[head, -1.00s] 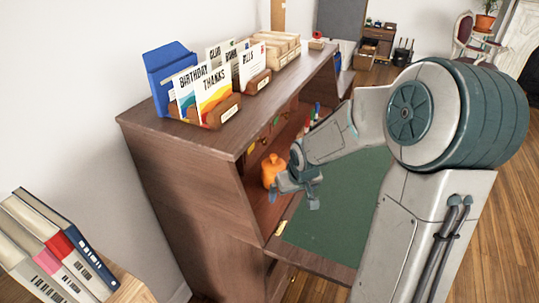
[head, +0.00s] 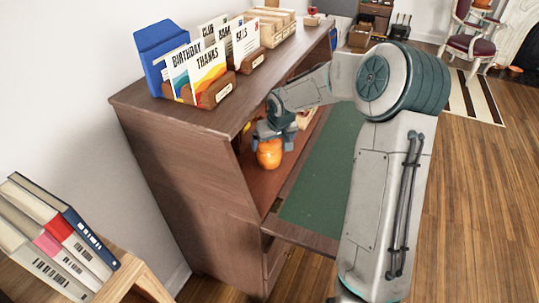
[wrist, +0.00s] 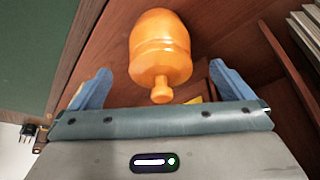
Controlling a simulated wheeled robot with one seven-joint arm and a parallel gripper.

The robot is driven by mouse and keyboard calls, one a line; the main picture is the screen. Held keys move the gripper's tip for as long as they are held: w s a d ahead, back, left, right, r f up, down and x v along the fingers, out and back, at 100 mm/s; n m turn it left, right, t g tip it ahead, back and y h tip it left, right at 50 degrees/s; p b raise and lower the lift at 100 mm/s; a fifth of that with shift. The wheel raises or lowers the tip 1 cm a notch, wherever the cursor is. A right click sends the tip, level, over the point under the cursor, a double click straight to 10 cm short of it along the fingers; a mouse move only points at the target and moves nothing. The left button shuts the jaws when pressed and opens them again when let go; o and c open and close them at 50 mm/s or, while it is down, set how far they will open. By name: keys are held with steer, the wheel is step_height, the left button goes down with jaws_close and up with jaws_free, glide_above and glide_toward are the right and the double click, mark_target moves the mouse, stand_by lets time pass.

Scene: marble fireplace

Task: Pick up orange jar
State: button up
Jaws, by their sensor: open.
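The orange jar (head: 269,153) stands on the shelf inside the wooden desk cabinet, near its front left side. It is glossy, with a rounded body and a small knob. In the wrist view the jar (wrist: 160,48) lies ahead of my gripper (wrist: 153,90), between the lines of the two blue fingers, its knob pointing toward the palm. My gripper is open, with clear space on both sides of the jar. In the head view my gripper (head: 274,130) is just above and behind the jar, and its fingers are partly hidden. I cannot tell whether they touch it.
The cabinet's wooden side wall (head: 185,165) and top enclose the jar closely. A green desk surface (head: 320,185) lies to the right. Card holders (head: 215,92) stand on top. Books (head: 60,235) stand at lower left.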

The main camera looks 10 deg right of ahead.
mark_target(271, 144)
steer(key=x, duration=0.5)
steer(key=shift+w, duration=0.2)
steer(key=c, duration=1.2)
steer(key=shift+c, duration=0.4)
steer(key=shift+r, duration=0.1)
